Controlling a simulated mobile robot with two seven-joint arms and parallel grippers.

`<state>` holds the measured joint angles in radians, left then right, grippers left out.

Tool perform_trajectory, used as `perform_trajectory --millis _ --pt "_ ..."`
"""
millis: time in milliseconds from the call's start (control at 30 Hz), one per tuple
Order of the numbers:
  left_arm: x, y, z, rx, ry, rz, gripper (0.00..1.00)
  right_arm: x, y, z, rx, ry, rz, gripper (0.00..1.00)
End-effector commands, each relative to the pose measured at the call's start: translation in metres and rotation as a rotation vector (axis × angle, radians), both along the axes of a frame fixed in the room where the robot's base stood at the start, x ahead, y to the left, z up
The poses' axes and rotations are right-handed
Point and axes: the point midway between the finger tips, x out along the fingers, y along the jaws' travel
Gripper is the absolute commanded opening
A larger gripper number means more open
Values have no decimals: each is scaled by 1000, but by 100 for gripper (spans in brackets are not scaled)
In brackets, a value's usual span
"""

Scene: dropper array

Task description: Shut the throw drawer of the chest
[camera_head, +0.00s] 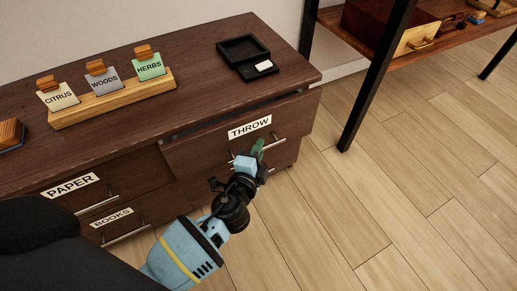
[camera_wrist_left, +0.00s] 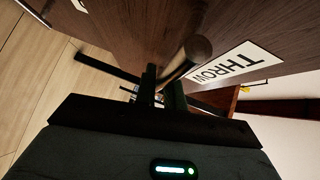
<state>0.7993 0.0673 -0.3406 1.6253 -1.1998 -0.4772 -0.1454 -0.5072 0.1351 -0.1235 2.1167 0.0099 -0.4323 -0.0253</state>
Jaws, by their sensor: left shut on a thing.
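The chest (camera_head: 205,100) is dark brown wood and stands against the wall. Its throw drawer (camera_head: 205,148), with a white THROW label (camera_head: 249,127), stands out from the body with a narrow gap under the top, so it is partly open. My left gripper (camera_head: 257,153) is in front of this drawer, at its metal bar handle (camera_head: 278,145). In the left wrist view the fingers (camera_wrist_left: 160,92) are shut on the handle (camera_wrist_left: 188,58), just beside the label. The gripper partly hides the handle in the head view. My right gripper is not in view.
The PAPER drawer (camera_head: 70,186) and BOOKS drawer (camera_head: 111,218) are at the left. A wooden rack (camera_head: 112,104) with CITRUS, WOODS and HERBS cards and a black tray (camera_head: 243,50) stand on top. A black-legged shelf (camera_head: 375,85) stands right; floor in front is clear.

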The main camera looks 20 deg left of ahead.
Motion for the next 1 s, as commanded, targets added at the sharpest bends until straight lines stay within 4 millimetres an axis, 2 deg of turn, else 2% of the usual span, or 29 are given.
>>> perform_trajectory --millis 267,500,667,700,833,1000 --pt "1 2 0 1 0 0 0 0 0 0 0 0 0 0" --pt "22 28 0 3 0 0 0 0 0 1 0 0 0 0" --pt "22 28 -1 1 1 0 0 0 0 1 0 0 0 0" --pt "21 28 -1 1 1 0 14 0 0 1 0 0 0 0" --pt "21 27 -1 1 1 0 31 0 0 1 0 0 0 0" --pt "21 27 0 1 1 0 32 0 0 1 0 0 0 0"
